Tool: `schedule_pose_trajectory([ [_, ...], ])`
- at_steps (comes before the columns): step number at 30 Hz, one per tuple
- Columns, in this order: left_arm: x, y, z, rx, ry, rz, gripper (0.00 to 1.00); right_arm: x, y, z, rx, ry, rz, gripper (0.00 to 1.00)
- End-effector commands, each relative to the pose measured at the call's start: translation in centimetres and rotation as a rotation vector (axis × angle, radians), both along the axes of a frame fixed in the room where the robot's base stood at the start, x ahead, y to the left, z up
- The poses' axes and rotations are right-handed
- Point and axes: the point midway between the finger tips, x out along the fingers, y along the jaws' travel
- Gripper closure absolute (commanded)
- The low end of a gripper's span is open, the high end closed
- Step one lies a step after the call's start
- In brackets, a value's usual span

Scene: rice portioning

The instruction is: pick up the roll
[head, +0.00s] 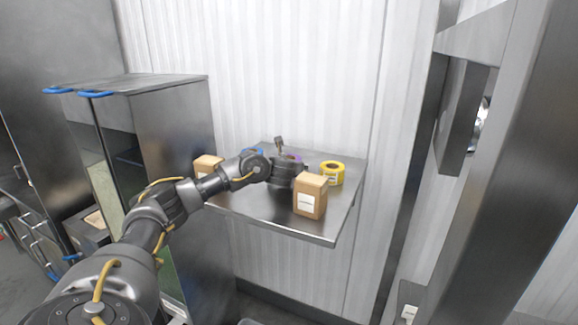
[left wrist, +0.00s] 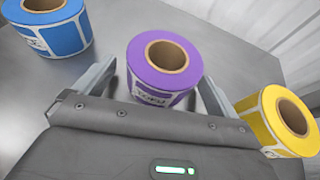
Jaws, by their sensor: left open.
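A purple label roll (left wrist: 164,72) stands upright on the metal shelf (left wrist: 105,20), between the two spread fingers of my left gripper (left wrist: 158,84) in the left wrist view. The fingers are open, one on each side of it, and I cannot tell whether they touch it. In the head view the purple roll (head: 292,158) is mostly hidden behind my left gripper (head: 283,160). A blue roll (left wrist: 48,28) stands to the left and a yellow roll (left wrist: 280,122) to the right. The yellow roll (head: 330,173) also shows in the head view. My right gripper is not in view.
A cardboard box (head: 310,196) stands near the shelf's front right. Another box (head: 207,166) is at its left end. A white corrugated wall (head: 300,70) rises behind the shelf. A metal cabinet (head: 170,120) stands to the left. The shelf's front middle is bare.

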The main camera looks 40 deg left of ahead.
Motion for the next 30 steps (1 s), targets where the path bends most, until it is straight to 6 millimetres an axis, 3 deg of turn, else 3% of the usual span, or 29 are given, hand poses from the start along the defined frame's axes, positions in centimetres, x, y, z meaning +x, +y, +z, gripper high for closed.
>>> schedule_pose_trajectory([
  [9, 0.43, 0.23, -0.18, 0.002, -0.001, 0.000, 0.04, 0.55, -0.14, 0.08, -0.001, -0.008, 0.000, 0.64],
  [21, 0.41, 0.22, -0.19, 0.001, -0.001, -0.001, 0.55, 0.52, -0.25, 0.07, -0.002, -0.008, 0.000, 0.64],
  [30, 0.41, 0.23, 0.06, 0.001, -0.002, -0.001, 0.55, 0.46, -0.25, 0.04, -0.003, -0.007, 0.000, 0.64],
])
